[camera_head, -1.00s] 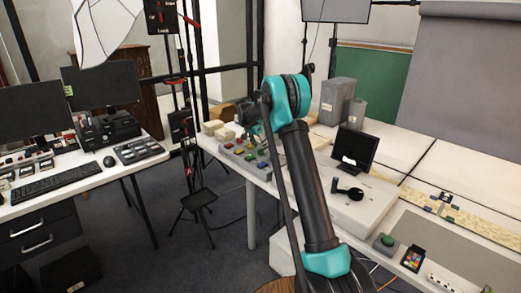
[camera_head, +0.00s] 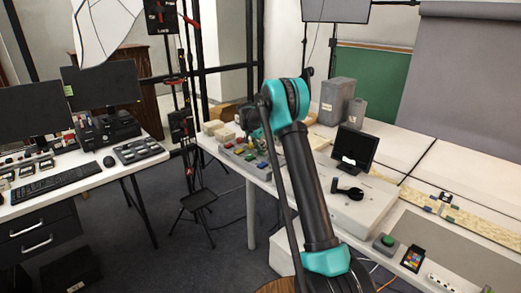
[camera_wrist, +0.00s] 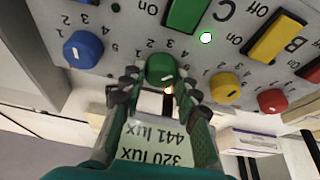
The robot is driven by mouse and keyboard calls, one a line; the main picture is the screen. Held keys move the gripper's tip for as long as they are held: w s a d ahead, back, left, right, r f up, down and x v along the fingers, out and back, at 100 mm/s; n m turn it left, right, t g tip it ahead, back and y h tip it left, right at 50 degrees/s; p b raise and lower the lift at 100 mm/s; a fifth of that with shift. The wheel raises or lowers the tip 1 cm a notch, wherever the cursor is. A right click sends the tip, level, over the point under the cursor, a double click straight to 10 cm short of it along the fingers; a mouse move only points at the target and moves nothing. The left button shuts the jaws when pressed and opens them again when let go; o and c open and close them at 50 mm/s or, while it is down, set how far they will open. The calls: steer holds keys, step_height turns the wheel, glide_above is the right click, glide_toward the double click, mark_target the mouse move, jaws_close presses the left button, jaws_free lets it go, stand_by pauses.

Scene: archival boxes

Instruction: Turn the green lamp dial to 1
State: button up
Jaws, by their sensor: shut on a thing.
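The green lamp dial (camera_wrist: 160,67) is a round green knob on the grey control panel (camera_wrist: 120,30), seen upside down in the wrist view. My gripper (camera_wrist: 160,76) has a finger on each side of the dial and is shut on it. Digits show around the dial, partly hidden by the fingers; I cannot read its pointer clearly. A display (camera_wrist: 150,140) between the fingers reads 320 lux and 441 lux, upside down. In the head view the panel (camera_head: 236,153) is on the table beside my arm, and the dial cannot be made out.
A blue dial (camera_wrist: 83,49), a yellow dial (camera_wrist: 225,88) and a red dial (camera_wrist: 272,101) flank the green one. Green switch C (camera_wrist: 188,14) and yellow switch B (camera_wrist: 275,38) are near, with a lit green-rimmed lamp (camera_wrist: 206,38). A monitor (camera_head: 355,146) stands right of my arm.

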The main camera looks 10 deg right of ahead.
steer(key=shift+n, duration=0.4)
steer(key=n+y, duration=0.1)
steer(key=n, duration=0.1)
steer(key=n+t, duration=0.1)
steer(key=n, duration=0.1)
steer(key=shift+s+d+n+y, duration=0.1)
steer(key=shift+d+n+y, duration=0.1)
steer(key=shift+n+y, duration=0.2)
steer(key=n+y, duration=0.1)
steer(key=n, duration=0.2)
steer(key=n+y, duration=0.1)
steer(key=n, duration=0.2)
steer(key=shift+d+t, duration=0.15)
steer(key=shift+t, duration=0.15)
steer(key=n+y, duration=0.1)
steer(key=n, duration=0.2)
steer(key=n+g+y, duration=0.1)
steer(key=n, duration=0.2)
steer(key=shift+d+n+y, duration=0.15)
steer(key=shift+n+y, duration=0.25)
steer(key=n+g, duration=0.1)
steer(key=n, duration=0.1)
steer(key=n+g+y, duration=0.1)
steer(key=n, duration=0.2)
steer(key=shift+w, duration=0.2)
steer(key=shift+n, duration=0.4)
steer(key=o, duration=1.2)
steer(key=shift+c, duration=0.2)
